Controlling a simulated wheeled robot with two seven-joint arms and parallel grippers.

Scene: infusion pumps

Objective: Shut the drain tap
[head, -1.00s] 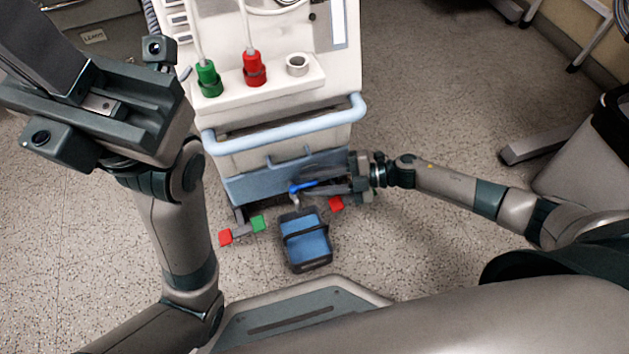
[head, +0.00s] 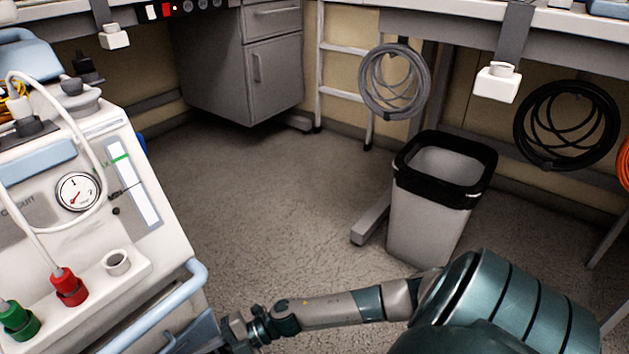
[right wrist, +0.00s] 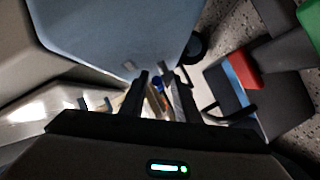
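The drain tap is out of the head view. In the right wrist view a small blue part (right wrist: 157,79), perhaps its lever, shows between my right gripper's fingers, too small and dark to tell its position. My right gripper (right wrist: 160,86) has its two dark fingers apart, one on each side of that part; I cannot tell whether they touch it. In the head view only my right arm and wrist show at the lower edge, beside the machine (head: 100,210); the fingertips are hidden. My left gripper is out of view.
The machine's light blue handle rail (head: 160,312) is near my right wrist. A bin (head: 430,215) stands right; the floor (head: 270,200) between is clear.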

